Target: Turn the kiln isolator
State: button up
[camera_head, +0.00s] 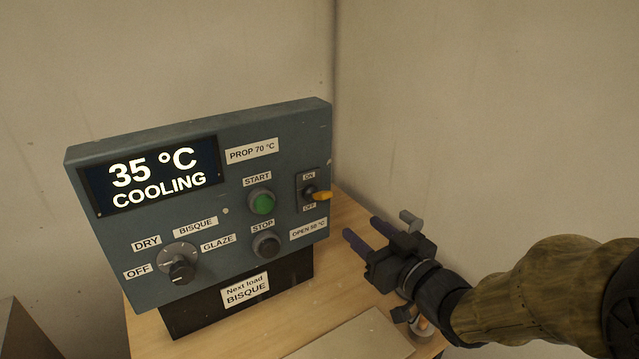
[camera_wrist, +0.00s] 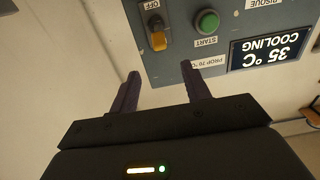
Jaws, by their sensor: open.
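The kiln isolator is a small switch plate (camera_head: 306,188) on the right of the blue-grey control panel (camera_head: 150,285), marked ON above and OFF below. Its orange handle (camera_head: 321,195) sticks out from the plate; I cannot tell which mark it is set to. In the wrist view, which is upside down, the handle (camera_wrist: 158,40) lies just beyond my fingertips, roughly in line with the gap between them. My gripper (camera_head: 362,227) is open and empty, to the lower right of the handle and apart from it. In the wrist view both fingers (camera_wrist: 160,72) show spread.
The panel also has a green START button (camera_head: 262,203), a dark STOP button (camera_head: 267,245), a rotary dial (camera_head: 179,265) and a display (camera_head: 152,176) reading 35 °C COOLING. A wooden table (camera_head: 345,280) carries it. A pale board (camera_head: 355,338) lies in front. Walls stand close behind.

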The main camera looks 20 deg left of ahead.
aim_at(323, 196)
jog(key=p, duration=0.3)
jog(key=shift+w+a+r, duration=0.2)
jog(key=shift+w+a, duration=0.15)
jog(key=shift+a, duration=0.05)
jog(key=shift+p, duration=0.55)
jog(key=p, duration=0.2)
jog(key=shift+w+a+p, duration=0.25)
jog(key=shift+a+p, duration=0.05)
jog(key=shift+p, duration=0.45)
jog(key=p+x, duration=0.2)
jog(key=x, duration=0.3)
jog(key=p+x, duration=0.3)
jog(key=x, duration=0.1)
jog(key=p+x, duration=0.3)
jog(key=x, duration=0.2)
jog(key=shift+w+a+f, duration=0.2)
jog(key=shift+w+f, duration=0.05)
